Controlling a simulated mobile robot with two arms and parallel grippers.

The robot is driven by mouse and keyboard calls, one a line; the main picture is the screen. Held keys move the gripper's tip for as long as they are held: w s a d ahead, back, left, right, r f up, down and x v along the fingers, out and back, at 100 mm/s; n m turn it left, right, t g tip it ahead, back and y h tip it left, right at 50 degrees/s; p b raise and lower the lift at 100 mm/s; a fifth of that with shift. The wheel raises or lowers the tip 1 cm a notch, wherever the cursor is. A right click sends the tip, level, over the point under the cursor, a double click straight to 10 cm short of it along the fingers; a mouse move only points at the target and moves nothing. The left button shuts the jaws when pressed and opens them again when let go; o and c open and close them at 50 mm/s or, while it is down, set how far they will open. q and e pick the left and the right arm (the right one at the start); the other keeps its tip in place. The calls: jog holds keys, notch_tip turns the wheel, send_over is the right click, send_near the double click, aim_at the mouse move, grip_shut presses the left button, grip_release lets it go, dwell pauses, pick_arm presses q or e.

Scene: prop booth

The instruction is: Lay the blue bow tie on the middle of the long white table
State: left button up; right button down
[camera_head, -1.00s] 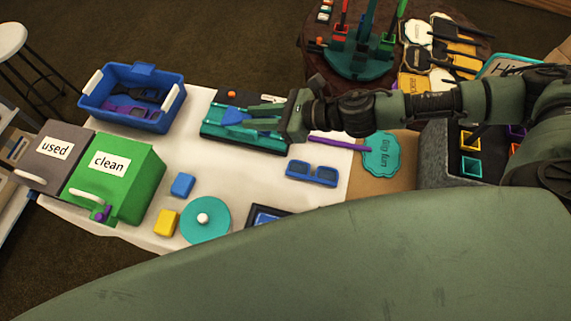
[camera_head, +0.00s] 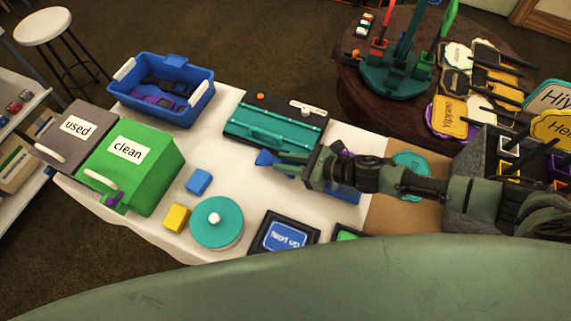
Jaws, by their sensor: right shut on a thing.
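The blue bow tie (camera_head: 266,158) is in the tips of my right gripper (camera_head: 281,163), which is shut on it. The gripper reaches in from the right, over the middle of the long white table (camera_head: 245,185). Part of the bow tie is hidden between the fingers. I cannot tell whether it touches the cloth. My left gripper is not in view.
A black and teal case (camera_head: 268,128) lies just behind the bow tie. Blue glasses (camera_head: 343,194) lie partly under my arm. A blue bin (camera_head: 190,110), green box (camera_head: 150,178), blue block (camera_head: 198,181), yellow block (camera_head: 177,217) and teal disc (camera_head: 216,235) surround bare white cloth.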

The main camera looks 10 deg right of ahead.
jog(key=shift+f, duration=0.75)
jog(key=shift+f+b, duration=0.6)
jog(key=shift+b, duration=0.05)
jog(key=c, duration=1.2)
grip_release()
jog(key=shift+r, duration=0.1)
